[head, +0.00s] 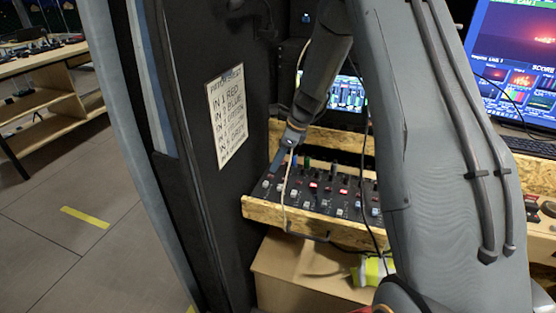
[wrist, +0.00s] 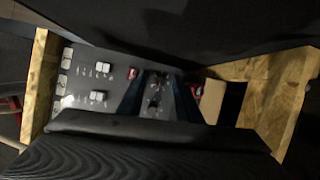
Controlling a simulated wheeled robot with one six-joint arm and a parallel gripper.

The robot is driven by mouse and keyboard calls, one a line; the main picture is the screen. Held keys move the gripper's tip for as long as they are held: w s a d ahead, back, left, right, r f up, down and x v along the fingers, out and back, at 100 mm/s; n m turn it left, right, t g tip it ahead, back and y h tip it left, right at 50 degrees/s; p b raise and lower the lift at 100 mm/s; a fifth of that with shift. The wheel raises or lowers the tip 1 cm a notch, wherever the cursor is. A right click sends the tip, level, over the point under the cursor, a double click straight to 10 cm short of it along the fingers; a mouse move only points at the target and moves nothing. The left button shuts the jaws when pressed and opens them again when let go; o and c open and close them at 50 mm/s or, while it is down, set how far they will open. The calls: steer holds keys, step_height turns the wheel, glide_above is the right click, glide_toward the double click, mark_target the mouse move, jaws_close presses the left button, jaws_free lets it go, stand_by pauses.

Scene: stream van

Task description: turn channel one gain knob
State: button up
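The black control panel (head: 323,203) sits in a chipboard tray, with rows of small knobs and lit red and white buttons. It also shows in the wrist view (wrist: 112,84). My gripper (head: 276,163) reaches down over the panel's back left end. In the wrist view my gripper (wrist: 157,106) has its two dark blue fingers spread apart, with small dark knobs (wrist: 154,106) on the panel showing between them. I cannot tell whether the fingers touch a knob.
A black padded wall (head: 190,200) with a paper sign (head: 227,115) stands close left of the panel. The chipboard rim (head: 320,223) borders the panel's front. Loose cables hang across it. A cardboard box (head: 300,270) is below. Monitors (head: 510,60) stand at the right.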

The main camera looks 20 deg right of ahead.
steer(key=shift+c, duration=0.5)
jaws_close()
steer(key=shift+d+n, duration=0.1)
steer(key=shift+n, duration=0.2)
steer(key=n, duration=0.1)
steer(key=n+g, duration=0.1)
steer(key=n, duration=0.1)
steer(key=n+g+b, duration=0.1)
steer(key=shift+w+n, duration=0.25)
steer(key=shift+n, duration=0.05)
steer(key=n+g, duration=0.1)
steer(key=n, duration=0.1)
steer(key=n+b, duration=0.1)
steer(key=n, duration=0.2)
steer(key=shift+w+g, duration=0.15)
steer(key=shift+g, duration=0.25)
steer(key=shift+o, duration=0.5)
jaws_free()
